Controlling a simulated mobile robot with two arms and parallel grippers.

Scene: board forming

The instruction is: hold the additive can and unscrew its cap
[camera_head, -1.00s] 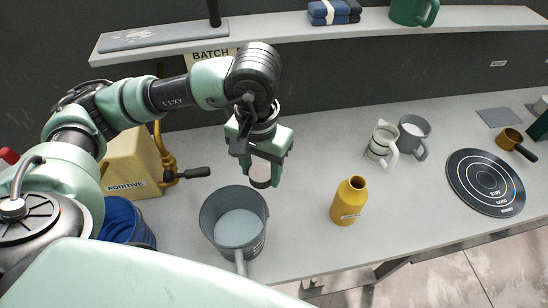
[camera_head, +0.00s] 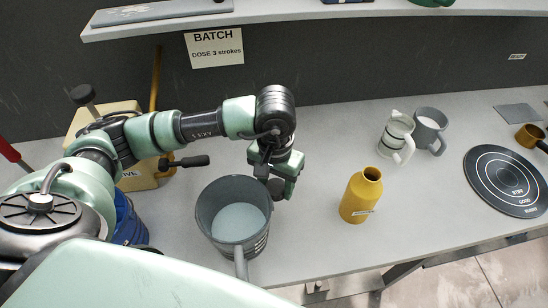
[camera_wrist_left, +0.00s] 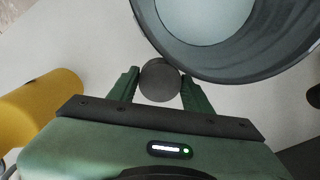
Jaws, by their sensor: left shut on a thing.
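A yellow bottle-shaped can (camera_head: 361,197) stands upright on the bench, right of my left gripper, with a dark round mouth and no cap on it; its label is too small to read. It also shows in the left wrist view (camera_wrist_left: 36,105). My left gripper (camera_head: 279,189) is shut on a small round dark-grey cap (camera_wrist_left: 160,80), close beside the grey pot's right side. I cannot tell whether the cap touches the bench. A beige container (camera_head: 137,172) with an additive label stands at the left, partly hidden by my left arm. My right gripper is not in view.
The large grey pot (camera_head: 203,217) stands just left of my left gripper. A blue bin (camera_head: 127,222) is partly behind my arm. Two mugs (camera_head: 396,135) (camera_head: 430,131) and a black ringed disc (camera_head: 482,178) are at the right. The bench between gripper and yellow can is clear.

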